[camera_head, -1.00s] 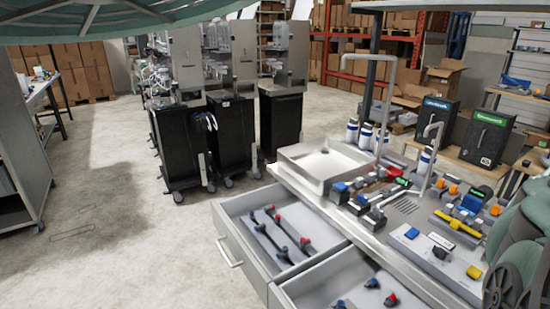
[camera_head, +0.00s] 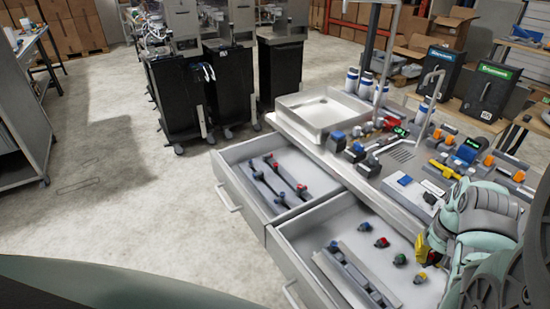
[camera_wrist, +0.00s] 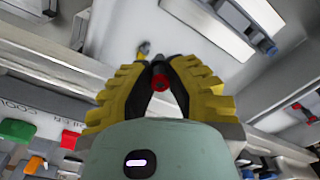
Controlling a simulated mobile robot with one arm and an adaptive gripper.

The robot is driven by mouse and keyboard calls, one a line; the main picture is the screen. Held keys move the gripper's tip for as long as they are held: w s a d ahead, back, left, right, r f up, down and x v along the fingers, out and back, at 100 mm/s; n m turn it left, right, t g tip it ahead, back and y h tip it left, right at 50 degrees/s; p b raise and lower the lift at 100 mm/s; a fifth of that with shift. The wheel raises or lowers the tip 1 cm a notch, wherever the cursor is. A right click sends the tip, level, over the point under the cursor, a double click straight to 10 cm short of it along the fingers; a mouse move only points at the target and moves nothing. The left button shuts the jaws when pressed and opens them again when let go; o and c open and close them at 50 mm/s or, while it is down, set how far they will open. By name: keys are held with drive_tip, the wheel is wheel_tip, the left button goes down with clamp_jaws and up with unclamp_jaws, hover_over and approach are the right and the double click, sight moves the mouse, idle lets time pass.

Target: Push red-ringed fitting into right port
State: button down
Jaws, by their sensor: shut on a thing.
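My gripper (camera_head: 432,250) has yellow fingers and hangs over the right side of the near open drawer in the head view. In the wrist view my gripper (camera_wrist: 158,66) is shut on the red-ringed fitting (camera_wrist: 160,82), whose red end shows between the fingers; the rest is mostly hidden. Another red-marked fitting (camera_head: 381,242) lies loose in the drawer, left of my gripper. I cannot tell which opening is the right port in either view.
The near drawer (camera_head: 290,246) holds a grey rail (camera_head: 352,276) and several loose coloured fittings. The far drawer (camera_head: 240,190) holds hoses with red ends. The worktop above (camera_head: 400,190) carries modules, a metal tray (camera_head: 318,117) and a tap. Floor at left is clear.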

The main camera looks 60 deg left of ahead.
drive_tip(key=n, duration=0.1)
hover_over(387, 301)
drive_tip(key=s, duration=0.2)
wheel_tip(387, 301, down, 6)
drive_tip(key=shift+w+d+f+b, duration=0.1)
drive_tip(key=shift+w+f+b, duration=0.05)
drive_tip(key=shift+f+b, duration=1.05)
drive_tip(key=shift+w+f+b, duration=0.1)
drive_tip(key=shift+f+b, duration=0.7)
drive_tip(key=shift+f, duration=0.8)
drive_tip(key=shift+f, duration=0.15)
drive_tip(key=shift+f+b, duration=1.15)
drive_tip(key=c, duration=1)
unclamp_jaws()
drive_tip(key=shift+o, duration=0.2)
wheel_tip(387, 301, up, 12)
drive_tip(key=shift+d, duration=0.1)
